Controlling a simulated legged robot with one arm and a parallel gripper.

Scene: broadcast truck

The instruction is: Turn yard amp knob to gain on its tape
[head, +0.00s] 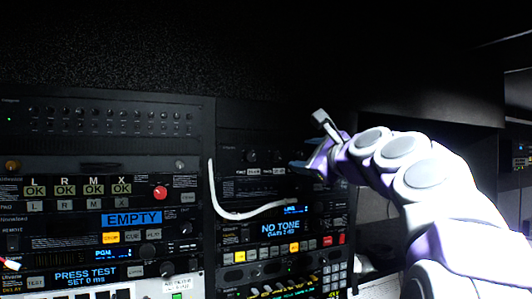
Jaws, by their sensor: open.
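A dark rack unit (262,140) sits at the top of the right-hand rack, with small dark knobs (252,156) and pale label strips (254,171) below them. The lettering is too small to read, so I cannot tell which knob is the yard amp knob or where its tape says gain. My gripper (309,144) is open and empty at the right of this unit. One finger points up and left, the other lies lower, near the panel's right side. My white arm reaches in from the right and hides part of the rack's right edge.
A white cable (214,192) loops across the rack below the unit. A "NO TONE" display (281,228) and lit buttons sit lower. The left rack holds an "EMPTY" display (132,219), a red knob (160,193) and "OK" buttons. Dark shelving stands behind my arm.

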